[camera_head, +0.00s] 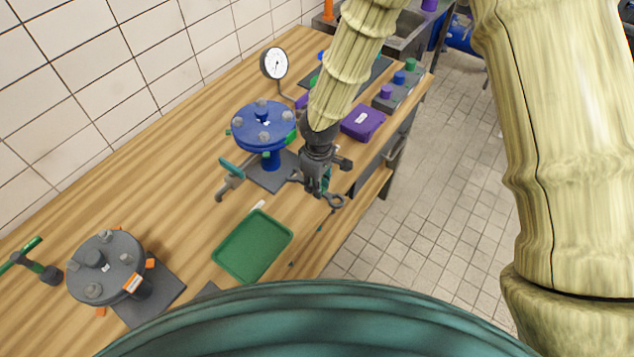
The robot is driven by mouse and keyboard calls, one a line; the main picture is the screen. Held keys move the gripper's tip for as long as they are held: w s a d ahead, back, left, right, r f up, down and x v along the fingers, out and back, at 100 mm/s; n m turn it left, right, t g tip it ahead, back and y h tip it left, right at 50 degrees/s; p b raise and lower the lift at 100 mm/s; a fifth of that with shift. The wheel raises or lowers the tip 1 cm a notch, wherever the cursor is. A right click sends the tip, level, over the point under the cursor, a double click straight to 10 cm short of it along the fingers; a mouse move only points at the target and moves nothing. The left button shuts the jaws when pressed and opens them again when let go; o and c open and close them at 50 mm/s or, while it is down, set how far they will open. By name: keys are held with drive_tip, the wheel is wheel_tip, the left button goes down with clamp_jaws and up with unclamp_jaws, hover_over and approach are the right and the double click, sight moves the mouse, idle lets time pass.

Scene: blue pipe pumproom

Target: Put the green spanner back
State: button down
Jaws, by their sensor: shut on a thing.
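My gripper (317,188) points down over the right part of the wooden bench, near its front edge. It is shut on a spanner (335,202), whose grey ring end shows to the right of the fingers. A small teal-green part shows between the fingers, and the rest of the spanner is mostly hidden by them. I cannot tell whether the spanner touches the bench. A green tray (229,269) lies on the bench to the lower left of the gripper and looks empty.
A purple box (363,122) sits to the right. A grey flanged cover (105,268) stands at lower left. Bench between is partly clear.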

drive_tip(key=shift+f, duration=0.25)
drive_tip(key=c, duration=1.3)
unclamp_jaws()
drive_tip(key=shift+r, duration=0.15)
drive_tip(key=shift+r, duration=0.6)
wheel_tip(320, 180, up, 12)
drive_tip(key=shift+s+d+f+b, duration=0.15)
drive_tip(key=shift+f+b, duration=0.05)
drive_tip(key=shift+b, duration=0.9)
